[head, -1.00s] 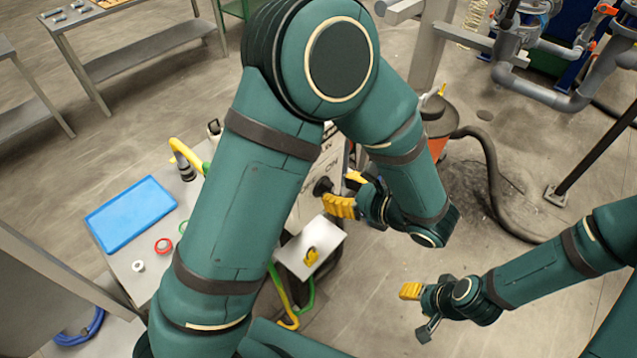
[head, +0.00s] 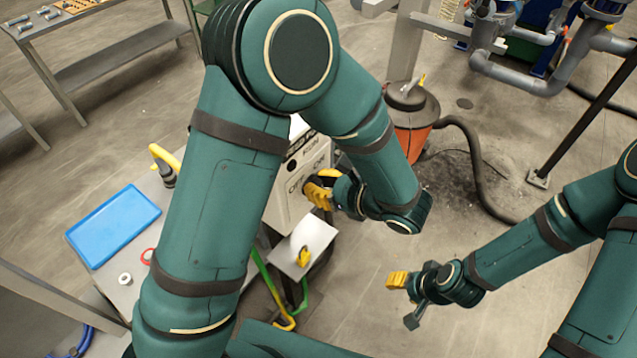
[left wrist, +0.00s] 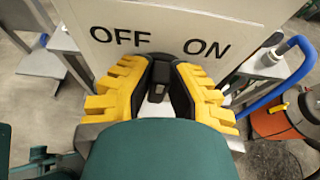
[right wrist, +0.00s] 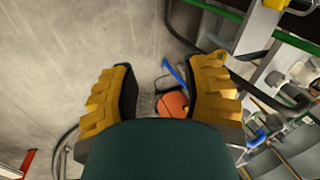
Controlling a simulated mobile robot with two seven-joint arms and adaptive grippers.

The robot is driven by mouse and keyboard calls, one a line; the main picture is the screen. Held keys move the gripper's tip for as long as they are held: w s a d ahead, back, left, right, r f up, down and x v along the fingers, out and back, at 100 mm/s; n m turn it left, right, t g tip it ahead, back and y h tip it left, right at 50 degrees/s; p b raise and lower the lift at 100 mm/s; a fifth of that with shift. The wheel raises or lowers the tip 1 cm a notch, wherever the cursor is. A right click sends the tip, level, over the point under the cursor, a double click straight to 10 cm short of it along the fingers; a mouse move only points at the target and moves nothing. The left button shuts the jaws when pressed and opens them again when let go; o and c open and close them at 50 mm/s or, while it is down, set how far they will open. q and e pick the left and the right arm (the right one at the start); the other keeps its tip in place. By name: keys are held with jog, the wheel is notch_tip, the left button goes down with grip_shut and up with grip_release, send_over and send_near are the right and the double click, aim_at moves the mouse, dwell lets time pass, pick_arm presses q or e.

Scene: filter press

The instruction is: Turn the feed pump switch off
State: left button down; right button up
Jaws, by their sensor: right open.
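The feed pump switch is a dark knob (left wrist: 161,70) on a pale panel (left wrist: 165,25), below the printed words OFF on the left and ON on the right in the left wrist view. My left gripper (left wrist: 162,75) has its yellow fingers on both sides of the knob, drawn in close and gripping it. The head view shows this left gripper (head: 318,192) against the panel face (head: 283,205); its fingers hide the knob there. The knob's exact pointing direction is hard to tell. My right gripper (head: 407,290) is open and empty above bare floor; its spread fingers show in the right wrist view (right wrist: 158,80).
A pale tilted plate with a yellow knob (head: 303,256) sits below the panel. A table with a blue tray (head: 115,225) stands to the left. An orange vacuum drum (head: 412,120) with a dark hose (head: 480,175) stands behind.

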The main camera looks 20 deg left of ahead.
pick_arm(q)
jog(key=shift+a+f, duration=0.1)
pick_arm(e)
jog(key=shift+f, duration=0.15)
pick_arm(q)
jog(key=shift+n+b, duration=0.3)
jog(key=shift+b, duration=0.25)
jog(key=shift+s+a+f+n+t+h+b, duration=0.15)
jog(key=shift+n+t+b, duration=0.7)
jog(key=shift+b, duration=1.2)
jog(key=shift+s+n+t+h+b, duration=0.15)
jog(key=shift+n+t+b, duration=0.4)
jog(key=shift+n+b, duration=1.05)
jog(key=shift+s+a+f+n+t+b, duration=0.2)
jog(key=shift+n+t+b, duration=0.45)
jog(key=shift+b, duration=1.8)
pick_arm(e)
notch_tip(320, 180, down, 13)
jog(key=s, duration=0.1)
jog(key=shift+s+a+f+g, duration=0.2)
jog(key=shift+s+a+g, duration=0.05)
jog(key=shift+s+g, duration=0.05)
pick_arm(q)
jog(key=shift+d+r, duration=0.1)
